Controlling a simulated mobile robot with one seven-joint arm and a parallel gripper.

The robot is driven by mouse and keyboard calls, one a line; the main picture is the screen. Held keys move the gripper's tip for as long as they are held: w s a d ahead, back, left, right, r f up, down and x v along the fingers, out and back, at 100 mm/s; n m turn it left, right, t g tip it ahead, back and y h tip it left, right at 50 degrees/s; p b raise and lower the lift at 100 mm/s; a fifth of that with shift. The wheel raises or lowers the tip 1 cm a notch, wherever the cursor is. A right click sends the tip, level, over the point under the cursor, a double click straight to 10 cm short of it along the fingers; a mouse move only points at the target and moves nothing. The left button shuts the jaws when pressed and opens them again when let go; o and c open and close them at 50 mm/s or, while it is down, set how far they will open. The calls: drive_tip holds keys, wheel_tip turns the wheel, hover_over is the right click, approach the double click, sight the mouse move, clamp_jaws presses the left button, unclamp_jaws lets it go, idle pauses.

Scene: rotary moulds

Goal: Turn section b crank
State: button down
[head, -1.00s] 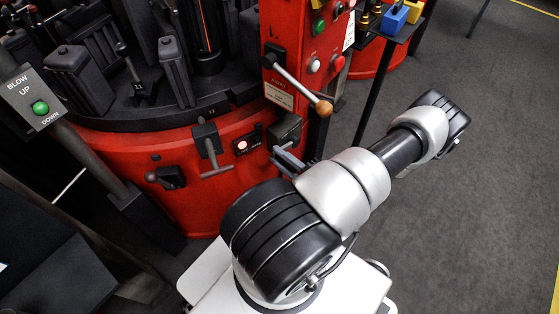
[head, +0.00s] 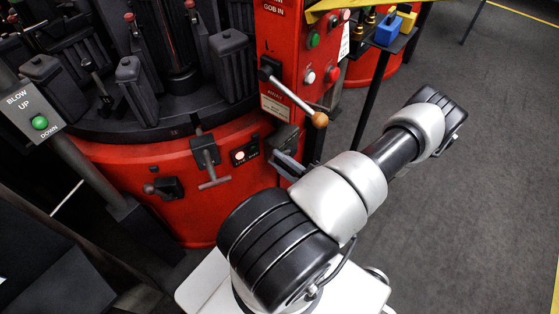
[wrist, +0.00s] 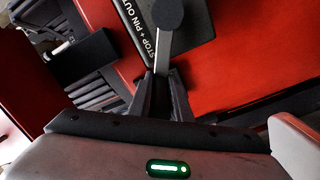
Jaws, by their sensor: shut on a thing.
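My gripper (wrist: 163,97) is shut on a grey metal crank arm (wrist: 162,58) in the wrist view. The arm runs up to a dark round end (wrist: 168,14) in front of a dark plate (wrist: 190,35) lettered "STOP + PIN OUT". No section letter is readable on the crank. In the head view the gripper (head: 287,162) is at the red machine's lower front, below a dark box (head: 284,134); the crank is largely hidden there.
A grey T-handle (head: 211,168) and a black knob fitting (head: 165,187) project from the red housing (head: 195,225). A lever with a wooden knob (head: 319,120) hangs above my gripper. Black moulds (head: 136,88) stand on the round table. Open floor (head: 480,190) lies right.

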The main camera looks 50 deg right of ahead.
drive_tip(key=c, duration=1.6)
unclamp_jaws()
drive_tip(key=shift+c, duration=0.2)
drive_tip(key=shift+s, duration=0.1)
drive_tip(key=s+a, duration=0.2)
drive_tip(key=s, duration=1.5)
drive_tip(key=shift+p, duration=0.4)
